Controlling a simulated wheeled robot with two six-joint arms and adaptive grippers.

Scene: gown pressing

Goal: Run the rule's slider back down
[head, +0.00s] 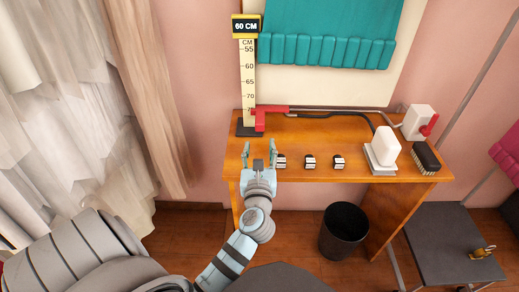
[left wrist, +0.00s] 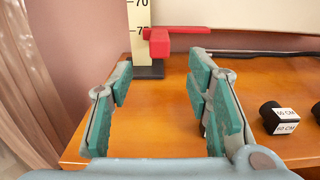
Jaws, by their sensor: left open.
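In the left wrist view the slider (left wrist: 172,38) is beside the 75 mark, a little above the base. My left gripper (head: 259,148) is open and empty over the table, in front of the slider and apart from it. It also shows in the left wrist view (left wrist: 158,78). My right gripper is not in view.
Several small labelled blocks (head: 310,161) stand right of my left gripper. A white iron-like object (head: 384,147), a brush (head: 426,157) and a white box with a red lever (head: 417,121) are further right. A teal gown (head: 325,35) hangs behind. A black bin (head: 343,230) stands below.

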